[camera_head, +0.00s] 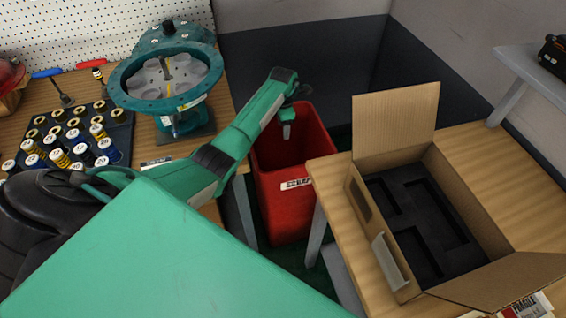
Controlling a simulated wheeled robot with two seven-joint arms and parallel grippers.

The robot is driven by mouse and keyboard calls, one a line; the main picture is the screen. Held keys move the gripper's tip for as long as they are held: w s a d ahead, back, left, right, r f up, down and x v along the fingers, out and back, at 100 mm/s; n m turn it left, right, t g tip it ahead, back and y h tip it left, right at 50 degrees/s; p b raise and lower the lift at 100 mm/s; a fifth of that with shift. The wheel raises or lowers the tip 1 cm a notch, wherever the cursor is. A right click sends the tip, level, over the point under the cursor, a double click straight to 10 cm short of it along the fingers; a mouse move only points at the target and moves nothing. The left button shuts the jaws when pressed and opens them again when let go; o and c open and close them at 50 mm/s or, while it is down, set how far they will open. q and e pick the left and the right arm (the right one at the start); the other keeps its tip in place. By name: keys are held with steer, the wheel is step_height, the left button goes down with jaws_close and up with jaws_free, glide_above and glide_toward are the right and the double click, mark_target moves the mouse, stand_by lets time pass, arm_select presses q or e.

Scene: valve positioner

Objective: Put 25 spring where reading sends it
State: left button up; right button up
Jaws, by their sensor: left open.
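Several numbered springs (60,158) stand in a dark rack (120,132) on the left bench, blue, yellow and dark, with round white number tags. The tags are too small to read surely, so I cannot tell which is the 25 spring. A teal round valve device (137,105) with a pale inner plate and a yellow stem stands behind the rack. My left gripper (287,131) points down over the red bin (284,212). It is open, and nothing shows between its fingers. My right gripper is not in view.
An open cardboard box (484,202) with black cut-out foam stands on the right table (545,165). The bin stands on the floor between the two tables, with a white label on its front. Tools lie along the pegboard. My left arm hides part of the bench.

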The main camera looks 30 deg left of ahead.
arm_select(q)
step_height(320, 180, up, 14)
steer(key=p, duration=0.9)
steer(key=shift+f+p, duration=0.15)
steer(key=shift+p, duration=0.2)
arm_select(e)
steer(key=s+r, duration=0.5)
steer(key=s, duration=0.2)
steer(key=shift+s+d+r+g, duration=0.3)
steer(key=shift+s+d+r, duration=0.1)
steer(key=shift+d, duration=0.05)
